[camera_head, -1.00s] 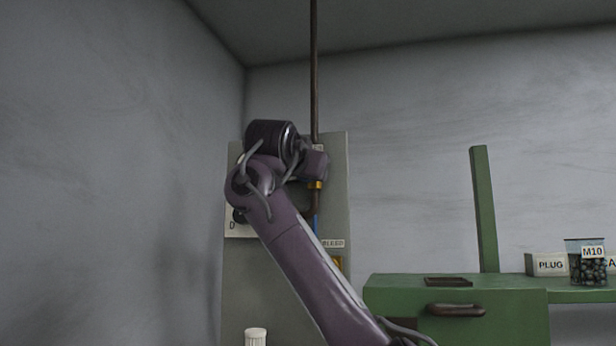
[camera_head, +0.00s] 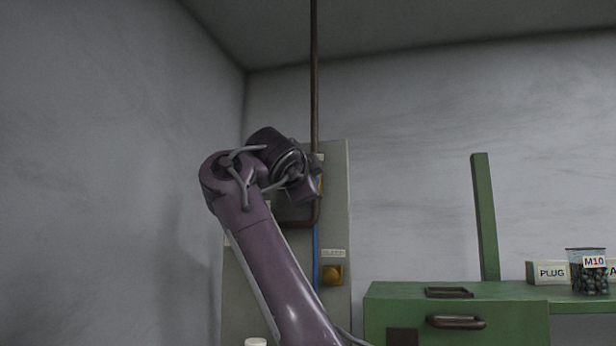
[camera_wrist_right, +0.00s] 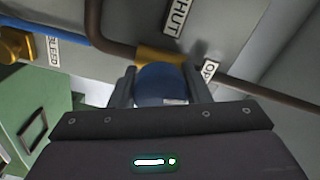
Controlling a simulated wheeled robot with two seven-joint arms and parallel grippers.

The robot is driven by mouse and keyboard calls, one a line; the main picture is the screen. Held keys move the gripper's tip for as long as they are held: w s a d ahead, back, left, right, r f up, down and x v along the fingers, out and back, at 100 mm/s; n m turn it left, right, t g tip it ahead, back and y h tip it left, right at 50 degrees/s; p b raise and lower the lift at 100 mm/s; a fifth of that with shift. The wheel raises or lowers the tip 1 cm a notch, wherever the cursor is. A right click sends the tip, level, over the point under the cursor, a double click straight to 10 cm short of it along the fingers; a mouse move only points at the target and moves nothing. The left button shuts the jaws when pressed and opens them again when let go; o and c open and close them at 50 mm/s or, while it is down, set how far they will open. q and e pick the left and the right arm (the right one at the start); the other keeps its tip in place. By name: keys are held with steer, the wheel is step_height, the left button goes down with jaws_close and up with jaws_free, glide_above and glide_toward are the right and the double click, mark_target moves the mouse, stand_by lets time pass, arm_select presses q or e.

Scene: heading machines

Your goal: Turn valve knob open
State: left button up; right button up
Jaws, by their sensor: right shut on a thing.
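The blue valve knob (camera_wrist_right: 162,84) sits between the two fingers of my right gripper (camera_wrist_right: 160,88) in the right wrist view, and the gripper is shut on it. The knob is below a brass fitting (camera_wrist_right: 160,56) on a brown pipe. A label ending in "HUT" (camera_wrist_right: 180,16) is on the panel above the fitting. A label starting with "OP" (camera_wrist_right: 209,74) is to the right of the knob. In the head view my right arm covers the valve, and its fingers are hidden. My left gripper is not in view.
A yellow knob (camera_head: 332,274) is low on the grey panel (camera_head: 337,210), beside a blue hose (camera_head: 315,258). A green bench (camera_head: 385,305) stands to the right, bearing a PLUG box (camera_head: 551,272) and an M10 jar (camera_head: 588,270). A wall is close at left.

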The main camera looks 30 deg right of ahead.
steer(key=shift+m+p, duration=0.4)
steer(key=shift+m, duration=0.7)
steer(key=shift+f, duration=0.15)
steer(key=o, duration=1)
steer(key=shift+c, duration=0.2)
steer(key=shift+s+a+b, duration=0.25)
steer(key=shift+a+b, duration=0.05)
steer(key=b+v, duration=0.4)
steer(key=v, duration=0.3)
